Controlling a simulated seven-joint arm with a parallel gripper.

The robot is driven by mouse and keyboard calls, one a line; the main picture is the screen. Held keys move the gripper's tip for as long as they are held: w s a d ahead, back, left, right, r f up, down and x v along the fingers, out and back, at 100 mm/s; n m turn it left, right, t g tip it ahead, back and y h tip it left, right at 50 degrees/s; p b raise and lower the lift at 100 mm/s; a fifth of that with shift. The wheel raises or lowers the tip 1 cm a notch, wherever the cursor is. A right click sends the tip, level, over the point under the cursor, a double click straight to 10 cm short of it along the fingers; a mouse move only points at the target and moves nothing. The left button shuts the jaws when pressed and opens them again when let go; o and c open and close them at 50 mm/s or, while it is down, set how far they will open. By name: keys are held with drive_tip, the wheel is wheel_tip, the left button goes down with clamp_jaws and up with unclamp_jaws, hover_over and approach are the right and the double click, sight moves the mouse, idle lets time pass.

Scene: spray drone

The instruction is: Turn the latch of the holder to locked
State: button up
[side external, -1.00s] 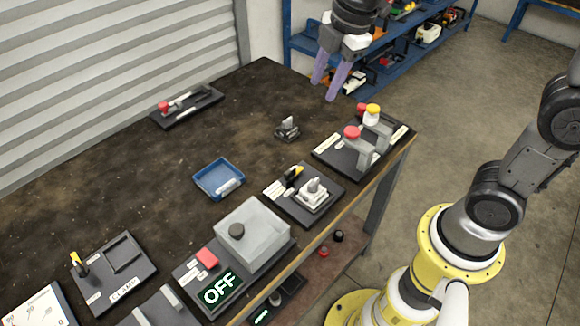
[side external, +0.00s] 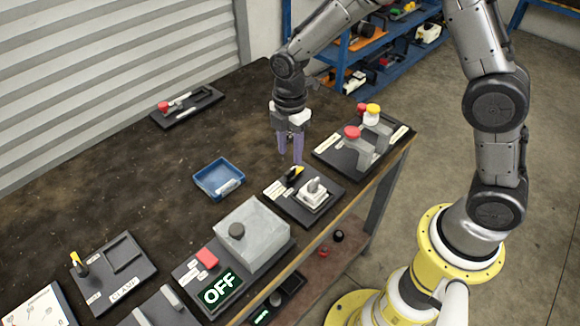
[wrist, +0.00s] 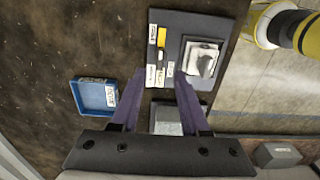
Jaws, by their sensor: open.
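The holder is a dark plate (side external: 274,193) near the table's right edge, with a white square seat holding a grey-white part (side external: 313,190). Its latch, a small yellow and black lever (side external: 294,173), stands at the plate's far corner. In the wrist view the latch (wrist: 161,38) shows as a yellow bar between small white labels, whose text I cannot read. The white seat (wrist: 201,58) is to its right. My gripper (side external: 291,158) points down with purple fingers, open and empty, close above the latch. In the wrist view its fingertips (wrist: 160,78) are spread just below the latch.
A blue tray (side external: 218,180) lies to the left. A grey box unit with an OFF display (side external: 222,287) stands in front. A plate with red and yellow buttons (side external: 370,140) is behind right. A red-knobbed slider plate (side external: 187,107) is far back. The table's middle left is clear.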

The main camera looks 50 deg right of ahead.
sight(290, 170)
wheel_tip(290, 170, down, 7)
drive_tip(key=shift+r, duration=0.15)
clamp_jaws()
idle(0.4)
